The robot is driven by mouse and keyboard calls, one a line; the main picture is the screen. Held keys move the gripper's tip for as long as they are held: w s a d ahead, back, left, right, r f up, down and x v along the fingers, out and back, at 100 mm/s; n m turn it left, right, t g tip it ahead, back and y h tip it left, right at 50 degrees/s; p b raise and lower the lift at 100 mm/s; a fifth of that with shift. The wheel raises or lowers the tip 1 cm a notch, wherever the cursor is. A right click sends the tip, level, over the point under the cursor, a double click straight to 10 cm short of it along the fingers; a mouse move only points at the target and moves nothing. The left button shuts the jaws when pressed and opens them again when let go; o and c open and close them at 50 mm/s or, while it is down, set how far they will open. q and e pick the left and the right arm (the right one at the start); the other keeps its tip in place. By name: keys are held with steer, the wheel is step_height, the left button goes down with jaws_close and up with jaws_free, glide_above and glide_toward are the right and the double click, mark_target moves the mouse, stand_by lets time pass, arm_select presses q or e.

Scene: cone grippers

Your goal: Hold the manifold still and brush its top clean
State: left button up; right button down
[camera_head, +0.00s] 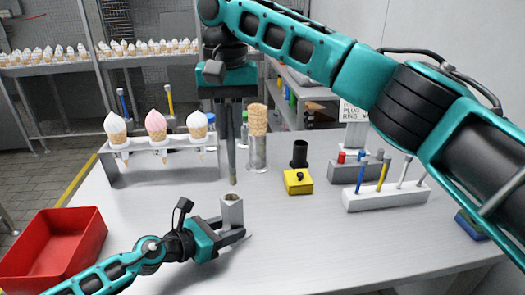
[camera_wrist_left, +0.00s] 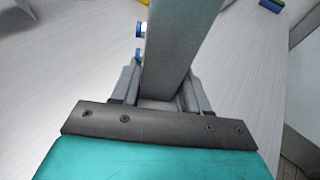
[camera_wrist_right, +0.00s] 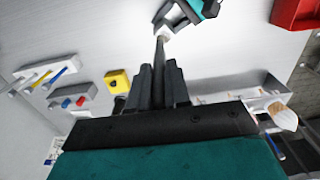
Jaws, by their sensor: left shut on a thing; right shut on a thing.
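The manifold (camera_head: 232,212) is an upright grey block with a dark spot on its top, standing at the table's front middle. My left gripper (camera_head: 230,226) is shut on it from the left. In the left wrist view the manifold (camera_wrist_left: 180,50) rises between the fingers, with blue-and-white fittings (camera_wrist_left: 140,40) at its left side. My right gripper (camera_head: 230,118) points down and is shut on a thin brush (camera_head: 232,160). The brush tip is just above the manifold's top, with a small gap in the head view. In the right wrist view the brush (camera_wrist_right: 159,62) points at the manifold (camera_wrist_right: 172,17).
A rack of cones (camera_head: 165,148) stands behind at left, a red bin (camera_head: 85,240) at front left. A waffle cone stack (camera_head: 257,120), black cup (camera_head: 299,153), yellow box (camera_head: 298,181) and white tool holder (camera_head: 390,195) stand at back and right.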

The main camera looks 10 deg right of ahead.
steer(key=shift+a+r, duration=0.7)
steer(key=shift+f, duration=2.4)
steer(key=shift+f, duration=0.65)
steer(key=shift+d, duration=0.15)
steer(key=shift+w+d+r, duration=0.15)
steer(key=shift+w+d, duration=0.45)
steer(key=shift+d, duration=0.2)
steer(key=shift+s+a, duration=0.1)
steer(key=shift+a, duration=0.1)
steer(key=shift+s+a, duration=0.55)
steer(key=shift+a, duration=0.2)
